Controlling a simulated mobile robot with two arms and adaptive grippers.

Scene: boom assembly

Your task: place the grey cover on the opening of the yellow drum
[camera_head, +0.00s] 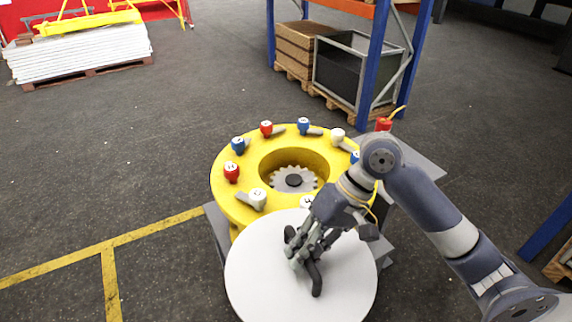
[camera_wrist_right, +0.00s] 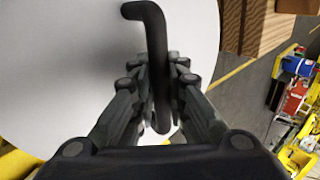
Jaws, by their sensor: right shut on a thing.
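The yellow drum (camera_head: 232,200) stands in the middle of the head view. Its round opening (camera_head: 294,172) is uncovered and shows a grey gear with a dark centre inside. The grey cover (camera_head: 258,275) is a large pale disc with a black bent handle (camera_head: 315,278). It is in front of the drum, hiding the drum's near edge, and lies to the near side of the opening. My right gripper (camera_head: 306,252) is shut on the handle; the right wrist view shows the handle (camera_wrist_right: 156,60) between the fingers (camera_wrist_right: 160,100). My left gripper is not in view.
Several red, blue and white knobs with grey levers, such as a red one (camera_head: 231,172), ring the drum's top. A red item with a yellow tip (camera_head: 384,124) stands behind my arm.

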